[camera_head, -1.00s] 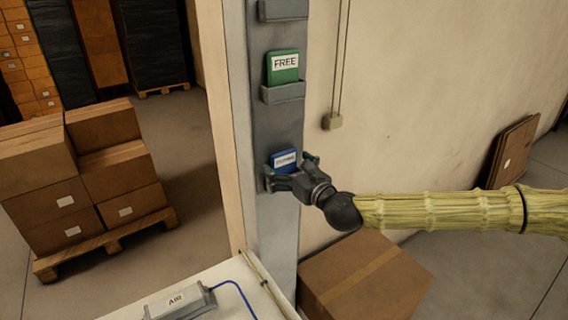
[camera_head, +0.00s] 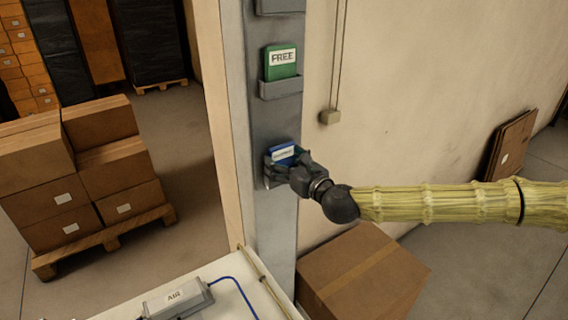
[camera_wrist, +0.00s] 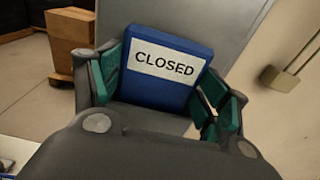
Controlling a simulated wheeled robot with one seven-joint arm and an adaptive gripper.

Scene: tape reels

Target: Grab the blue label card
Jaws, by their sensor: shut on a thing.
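The blue label card (camera_head: 284,151) has a white strip that reads CLOSED in the wrist view (camera_wrist: 165,72). It is at the lower grey holder on the grey post (camera_head: 268,215), tilted a little. My gripper (camera_head: 285,168) is shut on the card, with its green-padded fingers on the card's left and right sides in the wrist view (camera_wrist: 165,95). The card's lower edge is hidden behind my gripper, so I cannot tell how deep it sits in the holder.
A green FREE card (camera_head: 282,62) stands in a grey holder (camera_head: 281,89) above. A white table with an AIR box (camera_head: 176,298) is below left. A cardboard box (camera_head: 362,275) is at the post's foot. Stacked boxes (camera_head: 85,170) stand on a pallet at left.

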